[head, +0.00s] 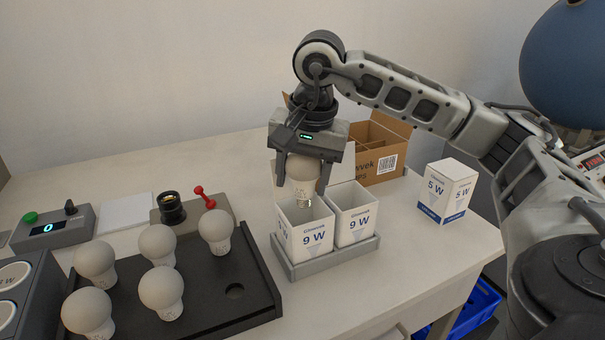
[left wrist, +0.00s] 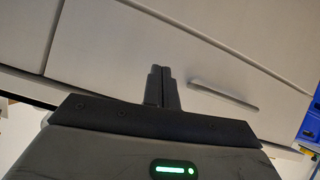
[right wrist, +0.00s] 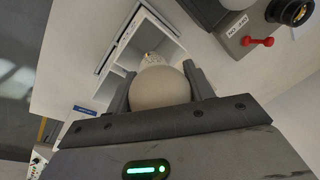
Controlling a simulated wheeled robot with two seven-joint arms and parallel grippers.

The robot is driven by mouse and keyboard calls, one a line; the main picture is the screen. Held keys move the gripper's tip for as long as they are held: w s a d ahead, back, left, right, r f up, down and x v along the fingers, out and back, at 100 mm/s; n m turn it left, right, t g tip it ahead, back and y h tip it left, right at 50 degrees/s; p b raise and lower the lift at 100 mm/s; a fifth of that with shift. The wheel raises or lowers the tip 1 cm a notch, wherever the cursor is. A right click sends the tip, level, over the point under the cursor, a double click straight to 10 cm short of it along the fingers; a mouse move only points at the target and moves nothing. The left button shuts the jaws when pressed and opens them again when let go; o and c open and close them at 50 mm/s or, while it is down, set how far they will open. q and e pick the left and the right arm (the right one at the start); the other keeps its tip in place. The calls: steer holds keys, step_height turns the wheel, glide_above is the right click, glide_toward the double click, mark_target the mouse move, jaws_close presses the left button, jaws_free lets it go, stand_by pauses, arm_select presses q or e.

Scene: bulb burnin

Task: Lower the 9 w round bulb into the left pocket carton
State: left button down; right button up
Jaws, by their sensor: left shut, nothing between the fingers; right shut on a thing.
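The 9 W round bulb (head: 301,178) is held by my right gripper (head: 302,183), globe up and screw base down. It is over the left pocket carton (head: 305,234), a white open box marked 9 W, with its base at about the height of the rim. The right carton (head: 353,216), also marked 9 W, stands beside it in the same grey tray (head: 330,262). In the right wrist view, the globe (right wrist: 160,88) sits between the fingers and hides part of the cartons. My left gripper (left wrist: 163,87) is shut and empty in front of white drawers.
A black tray (head: 240,312) with several white bulbs lies at left. Behind it are a socket stand (head: 172,212) with a red lever and a meter box (head: 52,230). A cardboard box (head: 385,165) stands behind the cartons, and a 5 W carton (head: 446,190) at right.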

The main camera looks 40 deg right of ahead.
mark_target(303, 192)
steer(key=shift+f+b, duration=0.65)
steer(key=shift+f, duration=0.4)
steer(key=shift+f+b, duration=0.55)
steer(key=shift+f, duration=0.05)
arm_select(q)
steer(key=shift+d+f, duration=0.1)
steer(key=shift+f, duration=0.05)
arm_select(e)
steer(key=o, duration=1.1)
steer(key=shift+r, duration=0.2)
